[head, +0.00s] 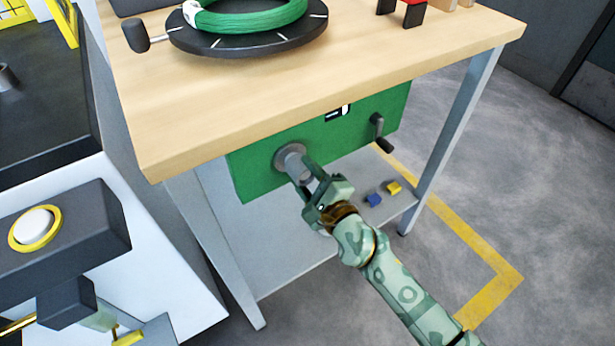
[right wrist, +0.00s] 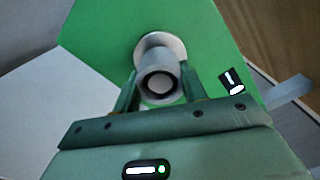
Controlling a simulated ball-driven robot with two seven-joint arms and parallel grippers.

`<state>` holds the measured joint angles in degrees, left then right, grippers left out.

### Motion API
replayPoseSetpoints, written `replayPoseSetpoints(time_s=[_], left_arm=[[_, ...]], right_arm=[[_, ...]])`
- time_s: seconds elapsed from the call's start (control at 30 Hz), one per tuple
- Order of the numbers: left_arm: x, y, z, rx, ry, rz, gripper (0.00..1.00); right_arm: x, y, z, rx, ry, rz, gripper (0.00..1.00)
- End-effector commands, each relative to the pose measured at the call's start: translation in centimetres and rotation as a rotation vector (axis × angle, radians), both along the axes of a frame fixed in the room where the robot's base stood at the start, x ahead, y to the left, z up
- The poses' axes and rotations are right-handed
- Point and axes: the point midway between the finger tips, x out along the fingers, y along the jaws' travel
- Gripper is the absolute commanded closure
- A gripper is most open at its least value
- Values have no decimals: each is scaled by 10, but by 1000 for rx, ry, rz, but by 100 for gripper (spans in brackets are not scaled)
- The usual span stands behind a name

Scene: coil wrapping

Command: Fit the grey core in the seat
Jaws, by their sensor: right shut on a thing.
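The grey core (head: 301,174) is a short hollow cylinder between the fingers of my right gripper (head: 314,183), in front of the green panel under the table. My right gripper is shut on it. The seat (head: 283,155) is a round grey ring on the panel, directly behind the core. In the right wrist view the core (right wrist: 158,68) points into the seat (right wrist: 152,40), its open end towards me, between the two fingers (right wrist: 160,93). The core's far end is hidden, so I cannot tell how deep it sits. My left gripper is not in view.
The green panel (head: 250,178) carries a dark crank handle (head: 379,133) at its right. On the wooden table (head: 200,105), a green coil (head: 250,17) lies on a black turntable (head: 285,38). Blue (head: 374,199) and yellow (head: 394,187) blocks lie on the lower shelf. Table legs flank the panel.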

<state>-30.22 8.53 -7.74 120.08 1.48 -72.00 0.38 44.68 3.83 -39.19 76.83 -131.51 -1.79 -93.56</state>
Motion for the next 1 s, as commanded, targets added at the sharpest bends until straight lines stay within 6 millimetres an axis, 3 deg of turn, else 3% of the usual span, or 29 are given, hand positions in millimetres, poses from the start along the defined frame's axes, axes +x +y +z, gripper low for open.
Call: replayPoseSetpoints(time_s=[0.57, 0.6, 0.7, 1.0], left_arm=[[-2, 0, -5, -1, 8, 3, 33], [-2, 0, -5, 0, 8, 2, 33], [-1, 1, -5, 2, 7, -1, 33], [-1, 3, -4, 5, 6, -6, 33]], right_arm=[[12, 9, 0, 0, 0, 0, 80], [12, 9, 0, 0, 0, 0, 55], [12, 9, 0, 0, 0, 0, 33], [12, 9, 0, 0, 0, 0, 33]])
